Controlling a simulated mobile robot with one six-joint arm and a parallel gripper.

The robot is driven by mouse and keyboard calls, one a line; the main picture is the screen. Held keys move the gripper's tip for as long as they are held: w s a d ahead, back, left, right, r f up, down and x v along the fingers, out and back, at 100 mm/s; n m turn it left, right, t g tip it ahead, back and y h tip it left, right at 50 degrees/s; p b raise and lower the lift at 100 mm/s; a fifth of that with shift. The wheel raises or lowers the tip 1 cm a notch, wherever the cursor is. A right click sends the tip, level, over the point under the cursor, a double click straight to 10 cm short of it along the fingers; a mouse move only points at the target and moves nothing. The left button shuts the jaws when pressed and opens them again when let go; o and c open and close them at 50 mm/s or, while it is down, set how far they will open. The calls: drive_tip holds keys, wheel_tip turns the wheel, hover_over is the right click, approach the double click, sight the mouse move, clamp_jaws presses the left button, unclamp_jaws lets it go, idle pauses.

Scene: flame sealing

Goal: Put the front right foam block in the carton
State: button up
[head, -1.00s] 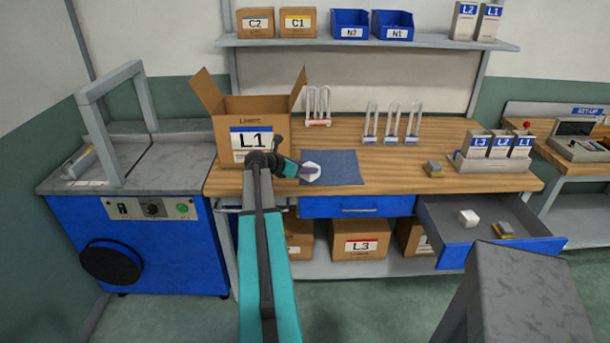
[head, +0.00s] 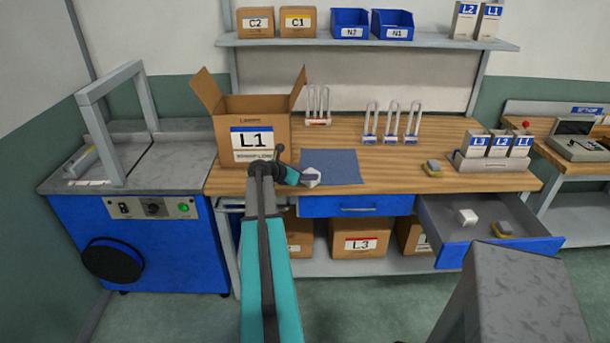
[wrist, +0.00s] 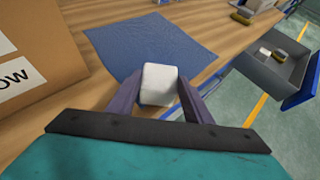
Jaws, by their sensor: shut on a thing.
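My gripper (head: 303,178) is shut on a white foam block (head: 312,176), in front of the open carton labelled L1 (head: 224,128). The carton's side (wrist: 36,45) shows at the left of the wrist view. Its flaps stand up, and its inside is mostly hidden. Another white block (head: 467,216) lies in the open drawer (head: 448,228).
A yellow-grey item (head: 432,168) lies on the bench, and a similar one (head: 502,229) is in the drawer. A tray of labelled boxes (head: 490,150) stands at right. The blue mat is bare.

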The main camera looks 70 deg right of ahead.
drive_tip(key=shift+f, duration=0.2)
drive_tip(key=o, duration=1)
drive_tip(key=shift+f, duration=0.15)
drive_tip(key=shift+r, duration=0.25)
drive_tip(key=shift+r, duration=0.2)
drive_tip(key=b+v, duration=0.2)
drive_tip(key=v, duration=1)
